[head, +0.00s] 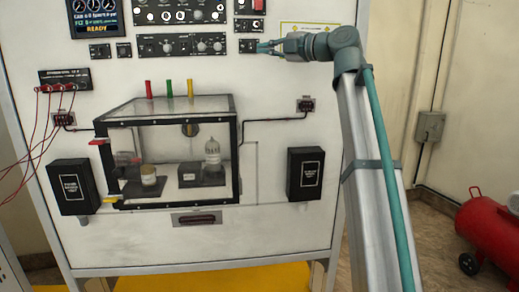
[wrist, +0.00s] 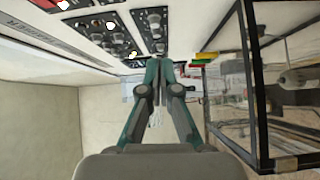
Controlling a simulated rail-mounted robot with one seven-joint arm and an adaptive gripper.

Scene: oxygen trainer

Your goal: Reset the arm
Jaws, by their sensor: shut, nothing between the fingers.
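My gripper (head: 262,47) is at the upper right of the white panel in the head view, in front of the row of control modules. In the wrist view my gripper (wrist: 160,68) points away from the camera, with its teal fingers together and nothing between them. My arm reaches up from the lower right of the head view and bends left at the top. Whether the fingertips touch the panel cannot be told.
A glass chamber (head: 237,150) with black edges stands out from the panel below, and shows close on the right in the wrist view (wrist: 249,90). Black boxes (head: 74,187) (head: 306,174) flank it. Red cables (head: 40,125) hang at left. A red tank (head: 490,225) stands on the floor at right.

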